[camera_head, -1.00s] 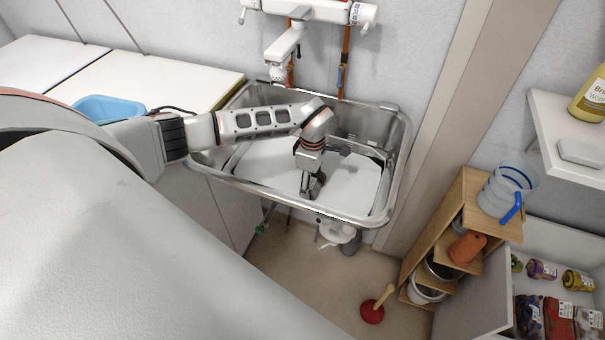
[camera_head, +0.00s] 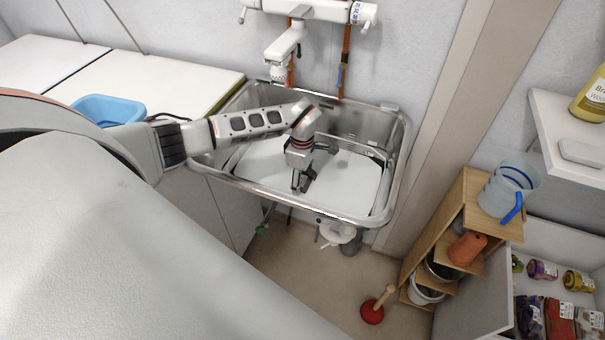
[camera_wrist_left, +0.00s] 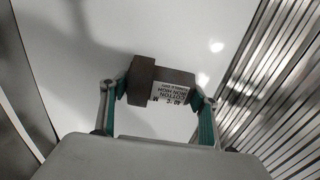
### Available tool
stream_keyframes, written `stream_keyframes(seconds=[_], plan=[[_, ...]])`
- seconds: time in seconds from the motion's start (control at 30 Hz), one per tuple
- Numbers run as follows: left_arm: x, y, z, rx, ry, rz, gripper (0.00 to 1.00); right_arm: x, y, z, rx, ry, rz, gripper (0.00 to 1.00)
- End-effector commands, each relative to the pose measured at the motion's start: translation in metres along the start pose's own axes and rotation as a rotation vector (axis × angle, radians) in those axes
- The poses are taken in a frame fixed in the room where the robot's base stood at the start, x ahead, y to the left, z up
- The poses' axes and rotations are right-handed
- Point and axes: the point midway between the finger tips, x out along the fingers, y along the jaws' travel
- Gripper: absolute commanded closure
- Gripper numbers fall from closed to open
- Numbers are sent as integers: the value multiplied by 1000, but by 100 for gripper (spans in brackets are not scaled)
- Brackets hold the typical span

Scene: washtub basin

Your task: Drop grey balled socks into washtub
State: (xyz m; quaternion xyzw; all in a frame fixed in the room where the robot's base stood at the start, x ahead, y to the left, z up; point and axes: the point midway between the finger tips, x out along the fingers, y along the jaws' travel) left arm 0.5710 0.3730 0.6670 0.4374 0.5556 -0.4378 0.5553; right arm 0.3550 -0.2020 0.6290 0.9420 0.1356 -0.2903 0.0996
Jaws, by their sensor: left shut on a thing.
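The washtub (camera_head: 278,193) is a steel basin below the wall tap, with a pale, flat surface inside it. My left gripper (camera_head: 303,182) points down over the middle of the washtub. In the left wrist view the gripper (camera_wrist_left: 162,100) is shut on the grey balled socks (camera_wrist_left: 143,80), a dark grey-brown bundle with a white printed label. The socks sit between the two teal-lined fingers, above the pale surface; the height is hard to judge. In the head view the socks are hard to make out at the fingers. My right gripper is not in view.
A white tap (camera_head: 283,50) hangs above the back of the basin. A light blue tub (camera_head: 108,108) stands on the left counter. A wooden shelf (camera_head: 462,225) with a clear jug (camera_head: 505,190) stands at right. A plunger (camera_head: 373,310) stands on the floor.

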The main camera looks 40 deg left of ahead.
Motion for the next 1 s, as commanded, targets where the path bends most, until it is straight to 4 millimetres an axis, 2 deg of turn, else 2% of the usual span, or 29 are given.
stream_keyframes(seconds=[0.17, 0.2, 0.23, 0.67, 0.83, 1.0], plan=[[2, 0, 0, 0, 0, 1, 61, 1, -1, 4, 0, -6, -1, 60], [2, 0, 0, 0, 0, 1, 32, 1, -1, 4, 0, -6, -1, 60], [2, 0, 0, 0, 0, 1, 24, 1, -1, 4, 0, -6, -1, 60], [0, 0, 0, 0, 0, 1, 23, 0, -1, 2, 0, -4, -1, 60], [-15, 0, 1, 1, -1, 2, 23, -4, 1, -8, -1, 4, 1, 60], [-37, 2, 0, 1, 0, 5, 23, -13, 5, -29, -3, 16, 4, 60]])
